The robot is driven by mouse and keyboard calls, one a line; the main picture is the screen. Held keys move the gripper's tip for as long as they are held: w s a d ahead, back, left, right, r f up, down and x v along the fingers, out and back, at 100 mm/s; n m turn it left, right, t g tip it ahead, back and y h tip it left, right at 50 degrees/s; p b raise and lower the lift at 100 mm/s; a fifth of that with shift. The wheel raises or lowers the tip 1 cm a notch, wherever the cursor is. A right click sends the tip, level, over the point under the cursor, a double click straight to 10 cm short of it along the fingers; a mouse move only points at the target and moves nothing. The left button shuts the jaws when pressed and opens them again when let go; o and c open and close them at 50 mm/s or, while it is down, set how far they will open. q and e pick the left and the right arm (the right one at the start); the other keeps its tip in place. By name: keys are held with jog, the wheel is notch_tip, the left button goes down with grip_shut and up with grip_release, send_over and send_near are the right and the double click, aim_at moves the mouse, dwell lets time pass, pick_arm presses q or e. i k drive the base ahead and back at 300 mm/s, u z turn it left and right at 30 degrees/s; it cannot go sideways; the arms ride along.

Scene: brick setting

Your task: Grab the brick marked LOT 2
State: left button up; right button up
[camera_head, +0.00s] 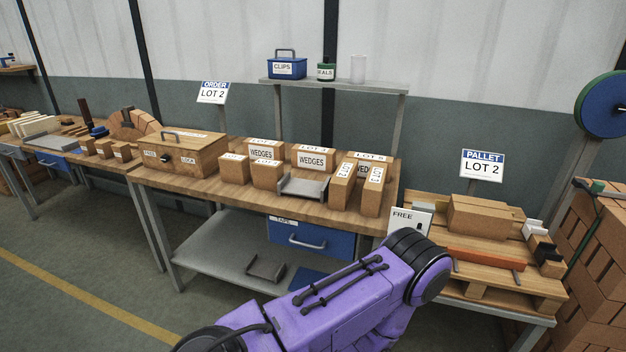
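Several tan brick-like blocks with white labels stand on the wooden workbench (210,191). Two small ones (235,172) (267,176) are at the left front. Blocks labelled WEDGES (312,161) stand behind them. Two tall narrow ones (342,188) (372,194) stand at the right end. Their top labels begin with LOT, but most numbers are too small to read surely, so I cannot tell which is LOT 2. An ORDER LOT 2 sign (212,92) stands behind the bench. A purple arm of mine crosses the lower middle. Neither gripper is in view.
A PALLET LOT 2 sign (481,166) stands behind the pallet (490,287) at right, which holds blocks (484,217). A shelf (335,87) rises behind the bench.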

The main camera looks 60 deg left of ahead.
aim_at(342, 184)
jog(key=u, duration=0.95)
